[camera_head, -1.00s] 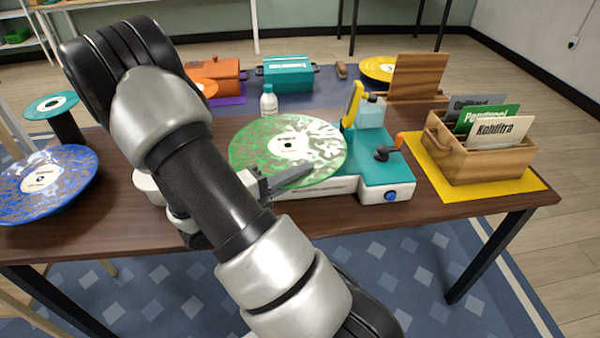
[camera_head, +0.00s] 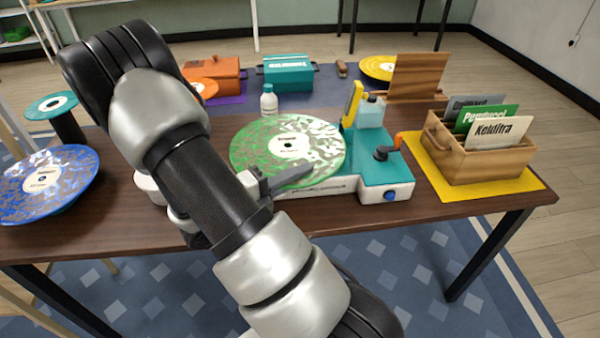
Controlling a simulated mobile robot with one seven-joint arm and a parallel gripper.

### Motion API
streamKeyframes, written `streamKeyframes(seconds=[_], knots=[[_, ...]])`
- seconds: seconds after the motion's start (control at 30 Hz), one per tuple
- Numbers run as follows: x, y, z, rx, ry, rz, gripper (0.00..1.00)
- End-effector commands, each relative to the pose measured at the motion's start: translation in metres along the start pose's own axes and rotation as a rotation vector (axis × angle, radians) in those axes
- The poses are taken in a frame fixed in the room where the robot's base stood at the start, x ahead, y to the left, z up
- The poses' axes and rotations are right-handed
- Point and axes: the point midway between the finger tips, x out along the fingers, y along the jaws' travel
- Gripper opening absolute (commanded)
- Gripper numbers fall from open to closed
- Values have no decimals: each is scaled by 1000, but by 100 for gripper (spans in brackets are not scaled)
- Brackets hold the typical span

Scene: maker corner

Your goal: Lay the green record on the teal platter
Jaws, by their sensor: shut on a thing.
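The green record (camera_head: 310,140), marbled green and white with a pale label, lies about level over the teal-topped player (camera_head: 388,172). My gripper (camera_head: 285,178) is shut on the record's near left edge. The teal platter is hidden under the record, so I cannot tell whether the record touches it or hovers just above. The player's white base shows below and to the right of the record, with a blue knob at its front right corner. My arm covers the player's left part.
A yellow upright piece (camera_head: 353,103) stands behind the record at its right edge. A wooden crate of sleeves (camera_head: 478,155) sits on a yellow mat at right. A blue record (camera_head: 75,178) is at left, a white bottle (camera_head: 269,101) behind.

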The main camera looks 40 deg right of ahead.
Motion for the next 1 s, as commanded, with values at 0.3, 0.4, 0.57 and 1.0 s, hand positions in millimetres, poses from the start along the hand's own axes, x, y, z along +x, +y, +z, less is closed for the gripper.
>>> streamKeyframes(seconds=[0.3, 0.4, 0.57, 1.0], knots=[[0, -1, 0, 0, 0, -1, 0], [0, 0, 0, 0, 0, -1, 0], [0, 0, 0, 1, 0, -1, 0], [0, 7, 0, 1, 0, -1, 0]])
